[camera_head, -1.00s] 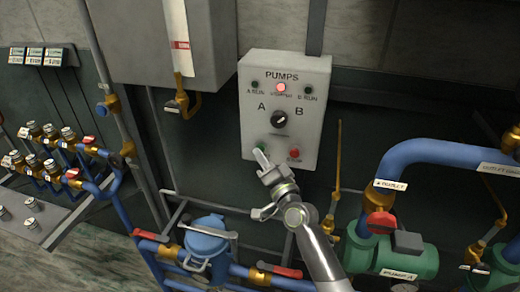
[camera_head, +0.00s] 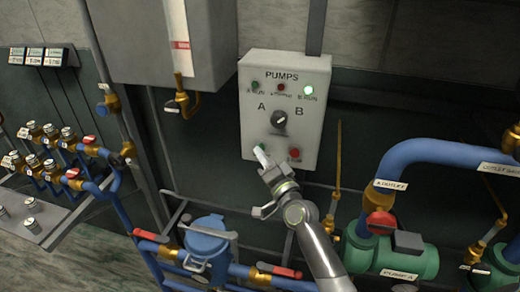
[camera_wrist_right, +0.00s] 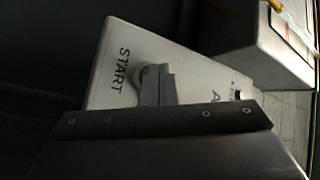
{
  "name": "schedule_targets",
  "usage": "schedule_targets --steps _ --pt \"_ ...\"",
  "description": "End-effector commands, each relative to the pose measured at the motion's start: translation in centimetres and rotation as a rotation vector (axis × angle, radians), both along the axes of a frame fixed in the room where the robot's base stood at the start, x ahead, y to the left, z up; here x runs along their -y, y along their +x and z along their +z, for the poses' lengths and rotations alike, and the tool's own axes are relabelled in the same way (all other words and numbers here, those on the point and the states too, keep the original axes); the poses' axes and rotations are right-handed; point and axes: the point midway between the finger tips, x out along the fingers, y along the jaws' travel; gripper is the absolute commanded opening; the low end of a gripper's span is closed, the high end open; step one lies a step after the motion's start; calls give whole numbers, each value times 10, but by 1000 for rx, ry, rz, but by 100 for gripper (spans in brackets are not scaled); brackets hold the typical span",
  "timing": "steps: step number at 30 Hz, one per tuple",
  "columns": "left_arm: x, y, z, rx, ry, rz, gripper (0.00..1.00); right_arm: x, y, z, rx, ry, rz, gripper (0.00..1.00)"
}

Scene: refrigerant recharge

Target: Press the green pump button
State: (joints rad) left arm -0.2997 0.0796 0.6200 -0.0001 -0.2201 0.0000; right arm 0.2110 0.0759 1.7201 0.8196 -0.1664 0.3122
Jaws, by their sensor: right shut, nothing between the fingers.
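The grey pump panel (camera_head: 312,80) is mounted on the wall in the head view. The green button (camera_head: 259,147) is at its lower left, partly hidden by my right gripper (camera_head: 262,158). My right gripper is shut and empty, with its fingertips at the button. In the right wrist view, a rim of the green button (camera_wrist_right: 146,72) shows beside the shut fingers (camera_wrist_right: 158,83), next to the word START. I cannot tell whether the fingers touch it. The right-hand lamp (camera_head: 308,90), B RUN, is lit green; the middle lamp (camera_head: 280,88) is dark red. My left gripper is not in view.
The panel also holds a selector knob (camera_head: 279,119) between A and B and a red button (camera_head: 295,154) right of the gripper. Blue pipes and a green pump (camera_head: 380,254) stand below right. Several brass valves (camera_head: 45,150) are at the left.

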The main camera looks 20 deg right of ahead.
Motion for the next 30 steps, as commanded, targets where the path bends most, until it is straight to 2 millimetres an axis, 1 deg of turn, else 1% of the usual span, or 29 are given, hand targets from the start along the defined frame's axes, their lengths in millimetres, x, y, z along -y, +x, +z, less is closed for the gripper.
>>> schedule_targets --steps 7,17,30 --pt "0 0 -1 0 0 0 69 2 3 1 2 -1 0 0" --pt "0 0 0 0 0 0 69 2 2 1 3 0 -1 0" --pt "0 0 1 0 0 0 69 -8 -13 0 2 -1 -1 0"
